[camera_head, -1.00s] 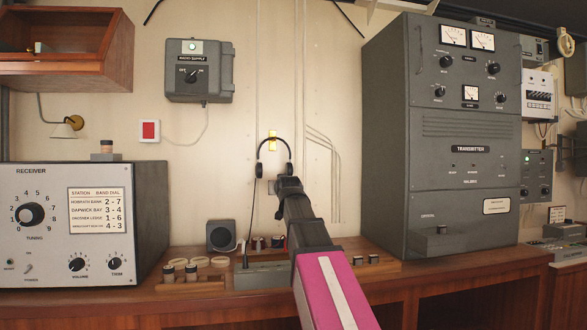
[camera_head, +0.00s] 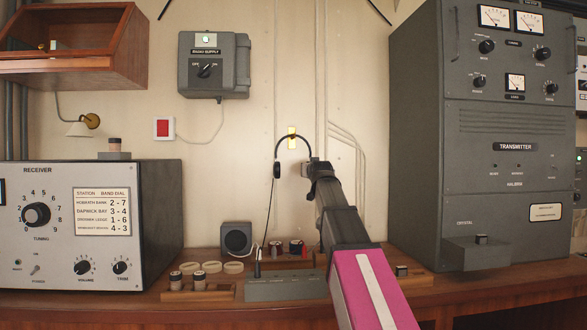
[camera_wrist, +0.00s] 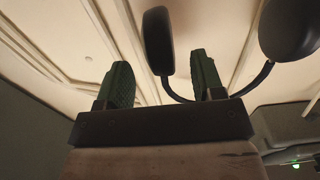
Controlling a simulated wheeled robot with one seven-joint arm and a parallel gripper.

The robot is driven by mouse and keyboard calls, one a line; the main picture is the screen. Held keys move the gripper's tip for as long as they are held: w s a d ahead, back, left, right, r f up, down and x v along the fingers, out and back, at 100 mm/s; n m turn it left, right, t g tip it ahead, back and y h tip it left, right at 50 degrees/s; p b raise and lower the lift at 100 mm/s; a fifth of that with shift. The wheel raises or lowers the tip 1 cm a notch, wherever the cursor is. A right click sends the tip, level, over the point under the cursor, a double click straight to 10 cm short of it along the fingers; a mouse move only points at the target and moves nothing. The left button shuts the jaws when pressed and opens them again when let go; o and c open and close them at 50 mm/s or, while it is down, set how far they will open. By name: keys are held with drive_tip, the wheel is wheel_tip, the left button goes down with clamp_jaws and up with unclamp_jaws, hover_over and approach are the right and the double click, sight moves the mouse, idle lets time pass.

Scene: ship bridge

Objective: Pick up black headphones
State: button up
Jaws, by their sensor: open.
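The black headphones (camera_head: 277,170) hang by their band from a yellow hook (camera_head: 291,143) on the wall, with the ear cups down and a cord running to the desk. My gripper (camera_head: 318,168) is at the right ear cup and partly covers it in the head view. In the wrist view my gripper (camera_wrist: 160,62) is open, with two dark green fingers apart. One headphone ear cup (camera_wrist: 157,40) shows between and beyond the fingertips. The other cup and part of the band show to the right of the right finger. I cannot tell whether anything touches.
A grey receiver (camera_head: 140,210) stands on the wooden desk at left, and a tall grey transmitter (camera_head: 480,140) at right. A small speaker (camera_head: 237,239), a grey key box (camera_head: 285,286) and several small parts lie below the headphones. The wall around the hook is mostly clear.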

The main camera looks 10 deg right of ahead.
drive_tip(key=w, duration=0.5)
drive_tip(key=shift+r, duration=0.25)
drive_tip(key=shift+s, duration=0.15)
drive_tip(key=c, duration=0.9)
drive_tip(key=shift+r, duration=0.1)
